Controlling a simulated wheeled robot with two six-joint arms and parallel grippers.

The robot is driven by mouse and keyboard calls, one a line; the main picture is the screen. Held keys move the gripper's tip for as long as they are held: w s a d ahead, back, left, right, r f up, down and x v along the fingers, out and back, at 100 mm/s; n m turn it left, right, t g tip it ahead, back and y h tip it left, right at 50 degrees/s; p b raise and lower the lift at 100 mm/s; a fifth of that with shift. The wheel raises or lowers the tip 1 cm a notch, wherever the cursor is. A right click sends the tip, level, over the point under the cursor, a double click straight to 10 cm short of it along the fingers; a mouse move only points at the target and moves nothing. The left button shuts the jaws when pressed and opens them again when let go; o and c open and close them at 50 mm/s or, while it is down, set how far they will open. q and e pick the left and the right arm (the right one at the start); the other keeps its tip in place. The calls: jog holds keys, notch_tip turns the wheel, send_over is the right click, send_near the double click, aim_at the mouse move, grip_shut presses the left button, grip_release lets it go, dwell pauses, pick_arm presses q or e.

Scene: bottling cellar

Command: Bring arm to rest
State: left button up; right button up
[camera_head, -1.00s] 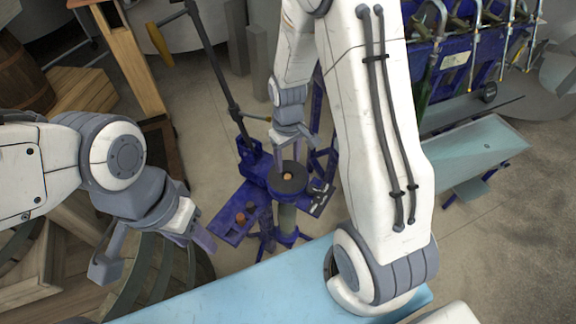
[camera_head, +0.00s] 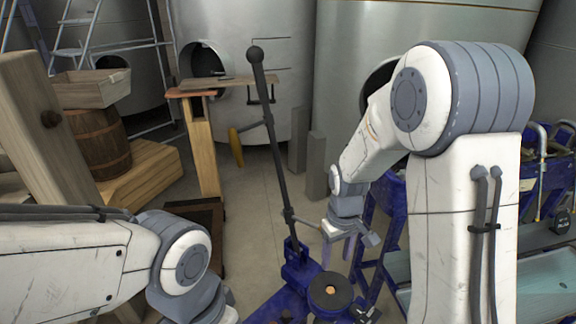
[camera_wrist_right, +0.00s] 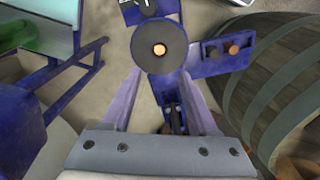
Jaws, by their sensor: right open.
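My right gripper (camera_head: 338,246) hangs at the end of the white right arm, fingers pointing down, just above and behind a dark round disc in the head view. In the right wrist view its two lavender fingers (camera_wrist_right: 160,88) stand wide apart with nothing between them. The disc (camera_head: 330,291), with a cork-coloured centre, belongs to a blue floor stand (camera_head: 295,272) with a long dark lever (camera_head: 268,110). The disc also shows in the right wrist view (camera_wrist_right: 150,62), beyond the fingertips. My left arm comes in from the left; its gripper is below the picture's edge.
A wooden post (camera_head: 202,150) with a small board and a barrel (camera_head: 100,143) stand at the left. Large steel tanks (camera_head: 400,40) fill the back. A blue-framed machine with a pale trough (camera_head: 545,262) stands at the right. Bare floor (camera_head: 255,205) shows between.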

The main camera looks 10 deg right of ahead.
jog(key=s+a+r+n, duration=0.2)
jog(key=s+a+r, duration=0.6)
jog(key=a, duration=0.4)
jog(key=s+a+r+n+y, duration=0.1)
jog(key=s+a+n, duration=0.1)
jog(key=s, duration=1)
jog(key=shift+s+a+r, duration=0.25)
jog(key=shift+a+r, duration=0.05)
jog(key=shift+a, duration=0.3)
